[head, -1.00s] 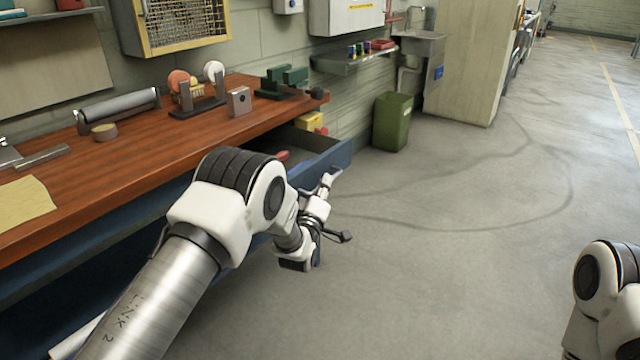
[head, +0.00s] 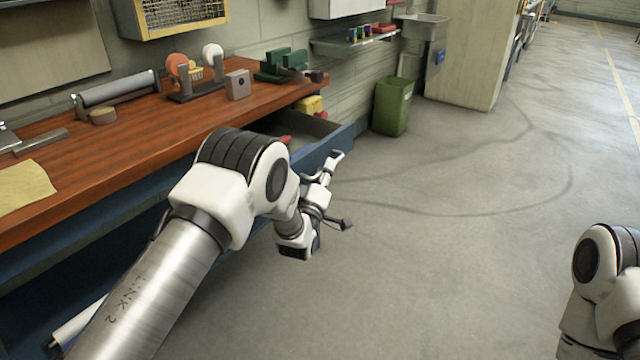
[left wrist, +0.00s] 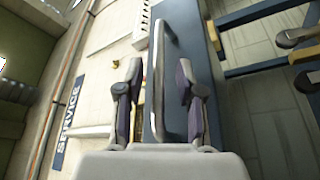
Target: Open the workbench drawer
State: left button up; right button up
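The workbench drawer (head: 312,160) has a dark blue front and stands pulled out at the right end of the wooden workbench (head: 150,135), with its inside partly visible. My left gripper (head: 342,188) is at the outer side of the drawer front. In the left wrist view the drawer's pale bar handle (left wrist: 158,75) lies between the two fingers of this gripper (left wrist: 160,95). The fingers are spread with gaps on both sides of the bar, so the gripper looks open around it. My left arm hides part of the drawer front. My right gripper is out of view; only its arm shows.
A green bin (head: 392,106) stands beyond the drawer by the wall. Tools, a green vise (head: 282,66) and a grey box (head: 238,84) sit on the bench. The floor to the right is clear.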

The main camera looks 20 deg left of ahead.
pick_arm(q)
jog(key=v, duration=1.1)
jog(key=shift+s+f, duration=0.1)
